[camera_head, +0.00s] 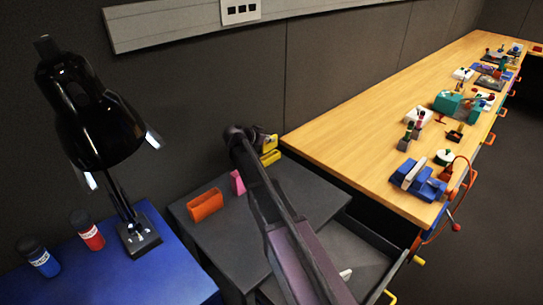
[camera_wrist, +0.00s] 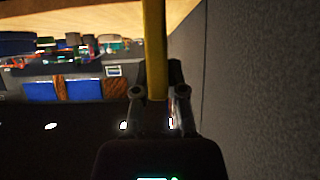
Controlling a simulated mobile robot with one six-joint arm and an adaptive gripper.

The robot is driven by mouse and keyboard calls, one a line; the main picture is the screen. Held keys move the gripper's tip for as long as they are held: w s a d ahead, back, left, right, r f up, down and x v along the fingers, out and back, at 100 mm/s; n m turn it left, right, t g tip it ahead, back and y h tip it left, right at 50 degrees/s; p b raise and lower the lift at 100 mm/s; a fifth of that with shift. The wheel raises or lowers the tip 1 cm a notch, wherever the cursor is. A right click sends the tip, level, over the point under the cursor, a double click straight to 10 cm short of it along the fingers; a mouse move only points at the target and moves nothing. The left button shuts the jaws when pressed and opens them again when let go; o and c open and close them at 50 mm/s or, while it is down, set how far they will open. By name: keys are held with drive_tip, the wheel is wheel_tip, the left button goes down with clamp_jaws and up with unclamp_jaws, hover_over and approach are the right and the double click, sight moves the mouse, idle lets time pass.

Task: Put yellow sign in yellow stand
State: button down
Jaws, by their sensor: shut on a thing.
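The yellow sign (camera_head: 270,143) is by my gripper (camera_head: 257,139) at the far end of my arm, near the dark wall. In the wrist view it is a narrow yellow strip (camera_wrist: 154,50) gripped between the two fingers of my gripper (camera_wrist: 156,96). The yellow stand (camera_head: 270,157) is a low yellow block at the back of the grey cabinet top, just below the sign. The sign appears above the stand; I cannot tell whether they touch. My arm hides part of this area in the head view. The stand is not clearly visible in the wrist view.
An orange stand (camera_head: 205,204) and a pink piece (camera_head: 238,182) stand left of my arm on the grey cabinet (camera_head: 187,226). An open drawer (camera_head: 372,254) lies below right. A black lamp (camera_head: 95,115) stands at left on a blue cabinet. A wooden bench (camera_head: 345,135) is at right.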

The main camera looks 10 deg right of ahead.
sight(270, 150)
drive_tip(key=shift+f+b, duration=0.5)
drive_tip(key=shift+f, duration=0.35)
drive_tip(key=shift+f+b, duration=1.85)
drive_tip(key=shift+b, duration=0.05)
drive_tip(key=shift+f, duration=0.15)
drive_tip(key=c, duration=0.7)
unclamp_jaws()
